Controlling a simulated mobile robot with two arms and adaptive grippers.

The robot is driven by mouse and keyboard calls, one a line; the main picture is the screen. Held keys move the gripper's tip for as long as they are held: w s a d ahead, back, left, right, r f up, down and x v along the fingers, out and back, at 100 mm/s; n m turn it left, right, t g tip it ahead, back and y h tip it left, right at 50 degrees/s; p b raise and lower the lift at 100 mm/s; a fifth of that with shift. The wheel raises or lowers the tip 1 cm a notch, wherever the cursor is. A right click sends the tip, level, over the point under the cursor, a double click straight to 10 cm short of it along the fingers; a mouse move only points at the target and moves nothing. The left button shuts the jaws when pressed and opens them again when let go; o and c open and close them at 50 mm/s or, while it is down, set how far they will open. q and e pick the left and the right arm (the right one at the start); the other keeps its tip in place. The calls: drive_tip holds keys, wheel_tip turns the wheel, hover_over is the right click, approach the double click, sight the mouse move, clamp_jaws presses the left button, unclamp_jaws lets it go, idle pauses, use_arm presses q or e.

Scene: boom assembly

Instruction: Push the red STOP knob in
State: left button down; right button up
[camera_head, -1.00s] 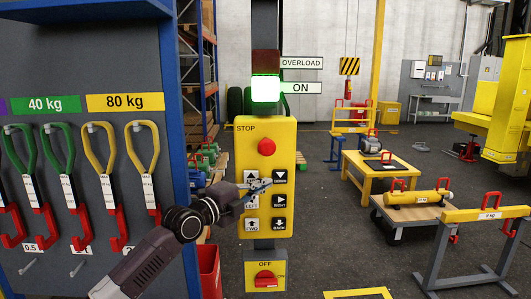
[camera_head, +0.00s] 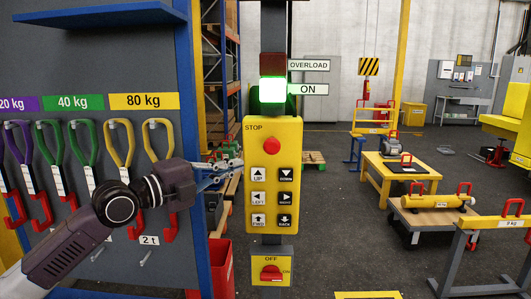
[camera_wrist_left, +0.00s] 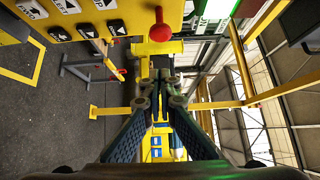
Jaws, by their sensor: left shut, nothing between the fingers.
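The red STOP knob (camera_head: 272,146) sticks out near the top of the yellow control box (camera_head: 249,187), under the word STOP. In the left wrist view the knob (camera_wrist_left: 160,30) shows at the top, on a short stem out from the yellow face. My left gripper (camera_head: 236,164) is shut and empty. In the head view its tips are left of the box's edge, a little lower than the knob and apart from it. In the left wrist view the fingers (camera_wrist_left: 161,84) are together below the knob. My right gripper is in neither view.
A lit green ON lamp (camera_head: 272,90) is above the box, and a red OFF switch (camera_head: 270,273) is below. A blue-framed rack with slings (camera_head: 110,60) stands close on the left.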

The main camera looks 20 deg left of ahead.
use_arm(q)
drive_tip(key=p, duration=0.8)
approach(276, 148)
drive_tip(key=w+d, duration=0.3)
drive_tip(key=w, duration=0.1)
drive_tip(key=shift+w+a, duration=0.15)
drive_tip(key=shift+w, duration=0.45)
